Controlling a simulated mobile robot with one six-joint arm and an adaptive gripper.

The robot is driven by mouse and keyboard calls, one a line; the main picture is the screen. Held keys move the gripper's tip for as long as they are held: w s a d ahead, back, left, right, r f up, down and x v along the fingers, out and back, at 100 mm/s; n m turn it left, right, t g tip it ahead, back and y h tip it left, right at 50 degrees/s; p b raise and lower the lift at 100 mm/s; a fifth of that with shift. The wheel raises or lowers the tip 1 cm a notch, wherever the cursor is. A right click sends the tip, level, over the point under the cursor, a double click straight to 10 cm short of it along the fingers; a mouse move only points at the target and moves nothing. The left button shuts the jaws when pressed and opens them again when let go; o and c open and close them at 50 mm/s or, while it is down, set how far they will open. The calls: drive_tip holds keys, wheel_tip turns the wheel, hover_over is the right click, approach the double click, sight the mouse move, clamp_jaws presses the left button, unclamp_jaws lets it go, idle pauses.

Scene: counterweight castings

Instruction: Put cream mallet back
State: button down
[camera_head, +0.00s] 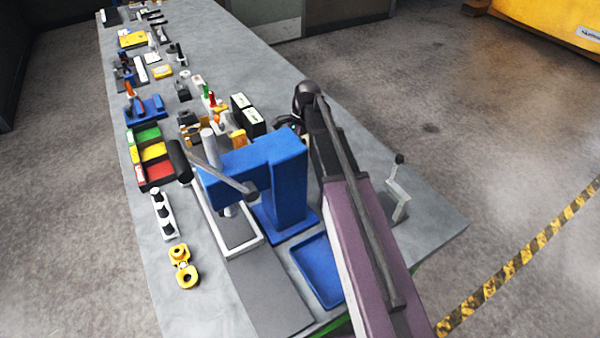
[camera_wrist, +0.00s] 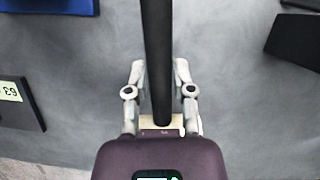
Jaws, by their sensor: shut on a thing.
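The cream mallet shows in the wrist view, with a long dark handle (camera_wrist: 157,50) running up out of the top of the picture. Its cream head (camera_wrist: 160,130) lies close to my palm, partly hidden by my gripper's body. My gripper (camera_wrist: 159,75) is shut on the mallet, one grey finger on each side of the handle. In the head view my arm crosses the right part of the bench. I cannot make out the fingers or the mallet there. The mallet's place on the bench cannot be told from these views.
A blue press (camera_head: 285,185) stands at the near middle, beside a blue tray (camera_head: 318,270). A bin with coloured compartments (camera_head: 152,165) and small parts line the left. Below my gripper is grey bench, with a black labelled block (camera_wrist: 20,108) left and a dark block (camera_wrist: 295,40) right.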

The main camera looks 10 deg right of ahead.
idle(0.4)
drive_tip(key=s+d+r+m+p, duration=0.1)
drive_tip(key=d+r+p, duration=0.2)
drive_tip(key=d, duration=0.3)
drive_tip(key=shift+s+d+m+t, duration=0.15)
drive_tip(key=shift+d+m+t, duration=0.15)
drive_tip(key=shift+f, duration=0.15)
wheel_tip(320, 180, down, 6)
drive_tip(key=b, duration=0.6)
drive_tip(key=shift+f+b, duration=0.15)
drive_tip(key=shift+b, duration=0.15)
idle(0.4)
drive_tip(key=shift+f+b, duration=1.8)
